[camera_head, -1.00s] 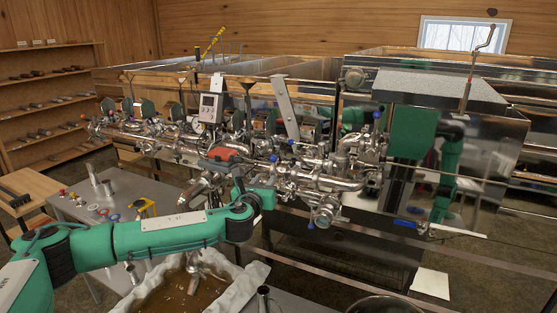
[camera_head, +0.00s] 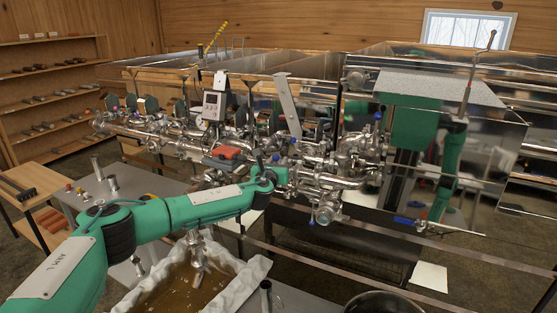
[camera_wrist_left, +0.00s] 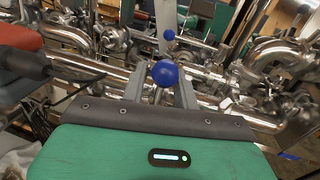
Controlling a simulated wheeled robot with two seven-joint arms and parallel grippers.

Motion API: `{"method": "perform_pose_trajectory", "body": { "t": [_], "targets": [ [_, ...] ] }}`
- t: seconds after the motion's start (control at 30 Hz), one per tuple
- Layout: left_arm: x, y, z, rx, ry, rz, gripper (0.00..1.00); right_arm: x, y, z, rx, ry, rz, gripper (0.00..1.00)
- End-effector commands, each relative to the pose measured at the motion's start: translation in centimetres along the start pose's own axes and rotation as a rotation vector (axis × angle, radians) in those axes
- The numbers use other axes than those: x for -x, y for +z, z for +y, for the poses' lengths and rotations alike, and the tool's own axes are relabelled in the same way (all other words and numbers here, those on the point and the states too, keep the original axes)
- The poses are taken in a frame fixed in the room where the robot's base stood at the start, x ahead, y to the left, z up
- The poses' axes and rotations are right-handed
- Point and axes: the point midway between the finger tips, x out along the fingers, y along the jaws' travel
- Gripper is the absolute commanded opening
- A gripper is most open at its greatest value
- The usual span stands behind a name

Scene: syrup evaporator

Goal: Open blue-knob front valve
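A round blue knob (camera_wrist_left: 165,73) sits on the steel pipework in the left wrist view, between the two fingers of my left gripper (camera_wrist_left: 160,88). The fingers are apart, one on each side, and I see no contact with the knob. A second, smaller-looking blue knob (camera_wrist_left: 169,34) is beyond it. In the head view my left gripper (camera_head: 274,163) is at the front of the pipe manifold, mostly hidden by my wrist. A blue knob (camera_head: 276,157) shows just above the wrist, and another (camera_head: 293,140) is behind it. My right gripper is not in view.
Dense steel pipes (camera_head: 335,182) and valves surround my left gripper. A red-and-dark device (camera_head: 228,153) is close on its left. A basin of brown liquid (camera_head: 180,295) stands below my arm. More blue knobs are at right (camera_head: 377,115) and low front (camera_head: 311,222).

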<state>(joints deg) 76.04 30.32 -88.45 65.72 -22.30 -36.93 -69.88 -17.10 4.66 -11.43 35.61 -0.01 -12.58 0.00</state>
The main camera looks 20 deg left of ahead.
Motion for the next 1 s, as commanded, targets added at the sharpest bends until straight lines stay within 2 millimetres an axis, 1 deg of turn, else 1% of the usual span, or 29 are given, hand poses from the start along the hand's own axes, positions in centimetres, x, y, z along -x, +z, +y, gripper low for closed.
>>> {"method": "perform_pose_trajectory", "body": {
  "t": [0.2, 0.5, 0.57, 0.6, 0.67, 1.0],
  "targets": [
    [-0.91, 0.02, 0.01, -0.002, 0.000, 0.000, 0.30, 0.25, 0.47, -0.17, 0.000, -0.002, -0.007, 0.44],
    [-0.98, -0.01, -0.01, -0.001, 0.000, 0.000, 0.30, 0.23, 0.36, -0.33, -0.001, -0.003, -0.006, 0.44],
    [-0.98, -0.01, -0.01, -0.001, 0.000, 0.000, 0.19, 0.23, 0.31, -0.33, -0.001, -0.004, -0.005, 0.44],
    [-0.98, -0.01, -0.01, -0.001, 0.000, 0.000, 0.11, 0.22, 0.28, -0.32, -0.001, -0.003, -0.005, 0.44],
    [-0.97, -0.01, 0.00, -0.001, 0.000, 0.000, 0.00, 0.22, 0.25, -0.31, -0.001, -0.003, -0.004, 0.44],
    [-0.99, -0.04, 0.14, 0.011, -0.003, 0.003, 0.00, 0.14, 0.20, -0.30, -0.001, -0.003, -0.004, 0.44]
  ]
}}
